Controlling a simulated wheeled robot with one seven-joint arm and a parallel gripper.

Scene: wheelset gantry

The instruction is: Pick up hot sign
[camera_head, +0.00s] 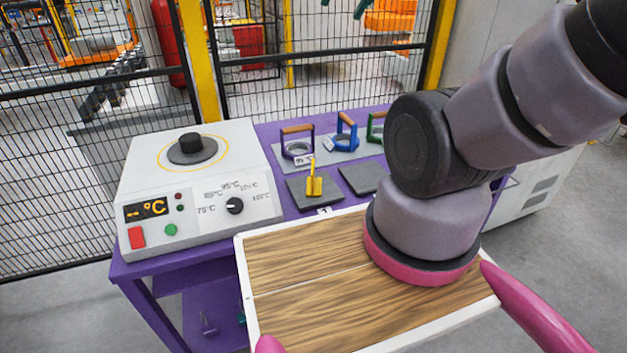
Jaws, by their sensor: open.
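A small yellow piece (314,184) with a flat block and a thin upright stem stands on a dark square pad (320,201) on the purple table.
A white heater (196,196) with knob and display stands left on the purple table (283,211). Several handled rings, including a blue one (345,133), stand behind the pads. A second dark pad (361,178) is bare. A white-framed wooden board (302,254) lies in front. A mesh fence (330,75) stands behind.

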